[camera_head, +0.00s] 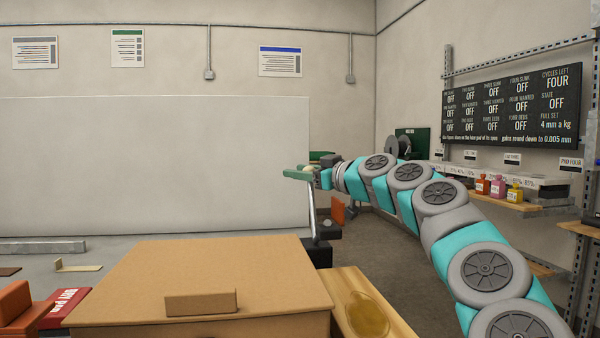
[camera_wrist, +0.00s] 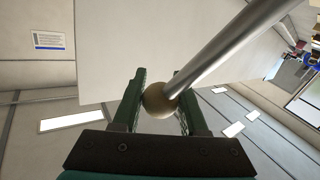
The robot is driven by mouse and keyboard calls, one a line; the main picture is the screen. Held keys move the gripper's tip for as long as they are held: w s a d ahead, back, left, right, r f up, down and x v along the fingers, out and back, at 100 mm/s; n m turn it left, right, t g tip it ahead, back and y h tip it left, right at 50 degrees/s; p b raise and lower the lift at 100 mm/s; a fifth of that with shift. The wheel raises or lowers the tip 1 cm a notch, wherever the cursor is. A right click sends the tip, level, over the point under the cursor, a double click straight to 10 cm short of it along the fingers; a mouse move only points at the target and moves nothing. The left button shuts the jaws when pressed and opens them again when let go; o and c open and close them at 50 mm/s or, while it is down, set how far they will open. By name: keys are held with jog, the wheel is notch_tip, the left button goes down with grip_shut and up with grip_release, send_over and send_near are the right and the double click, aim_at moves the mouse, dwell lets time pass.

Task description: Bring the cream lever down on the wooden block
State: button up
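The lever (camera_head: 312,208) is a silver metal rod standing nearly upright from a dark base (camera_head: 322,245) behind the cardboard-coloured box. Its cream-tan ball knob (camera_wrist: 158,101) sits between my green fingers in the wrist view, seemingly touching both. The rod runs to the upper right there. My gripper (camera_head: 303,173) is at the lever's top in the head view, shut on the knob; it also shows in the wrist view (camera_wrist: 161,98). A pale wooden piece (camera_head: 388,312) lies right of the box, with a yellowish oval on it. I cannot tell whether this is the wooden block.
A large tan box (camera_head: 200,262) with a small bar (camera_head: 201,302) on it fills the front middle. A red box (camera_head: 62,306) is at the left. Shelves with small coloured bottles (camera_head: 498,187) stand at the right, below a dark status board (camera_head: 512,105).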

grip_shut()
dwell(0.9)
